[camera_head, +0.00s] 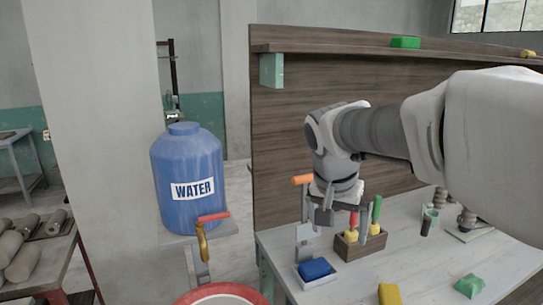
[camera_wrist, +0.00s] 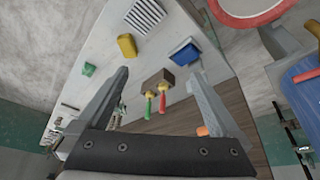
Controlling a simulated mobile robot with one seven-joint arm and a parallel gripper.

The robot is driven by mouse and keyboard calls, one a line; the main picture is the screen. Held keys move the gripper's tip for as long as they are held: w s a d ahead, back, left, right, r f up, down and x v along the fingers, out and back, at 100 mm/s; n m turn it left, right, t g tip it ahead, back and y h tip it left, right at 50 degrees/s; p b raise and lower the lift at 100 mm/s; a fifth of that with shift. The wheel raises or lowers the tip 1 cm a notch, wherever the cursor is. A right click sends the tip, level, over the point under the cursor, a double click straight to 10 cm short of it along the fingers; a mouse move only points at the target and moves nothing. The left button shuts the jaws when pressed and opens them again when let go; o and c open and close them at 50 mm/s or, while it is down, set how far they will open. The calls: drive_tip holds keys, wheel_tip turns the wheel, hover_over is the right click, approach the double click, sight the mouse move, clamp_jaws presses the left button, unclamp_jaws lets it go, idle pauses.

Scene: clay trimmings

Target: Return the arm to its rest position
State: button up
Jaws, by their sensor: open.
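My gripper (camera_head: 322,212) hangs over the left part of the workbench (camera_head: 430,262), in front of the wooden back panel. My arm reaches in from the right. In the wrist view, both fingers of my gripper (camera_wrist: 158,74) stand wide apart with nothing between them. Below it, apart from the fingers, is a small wooden box (camera_head: 360,247) holding tools with a red handle (camera_head: 353,219) and a green handle (camera_head: 377,207). The box also shows in the wrist view (camera_wrist: 157,80).
A blue block (camera_head: 314,268) lies in a white tray near the bench's left edge. A yellow block (camera_head: 389,294) and green lump (camera_head: 470,286) lie in front. A blue water barrel (camera_head: 187,165) stands left, above a red-rimmed basin (camera_head: 262,297). A shelf (camera_head: 340,50) runs behind.

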drive_tip(key=s+f+n+t+y, duration=0.1)
drive_tip(key=s+f+n, duration=0.1)
drive_tip(key=s, duration=0.7)
drive_tip(key=s+d+f+n+t+y, duration=0.1)
drive_tip(key=s+n, duration=0.2)
drive_tip(key=s, duration=0.6)
drive_tip(key=shift+s+d+f+n, duration=0.15)
drive_tip(key=shift+s+f+n, duration=0.2)
drive_tip(key=shift+n, duration=0.05)
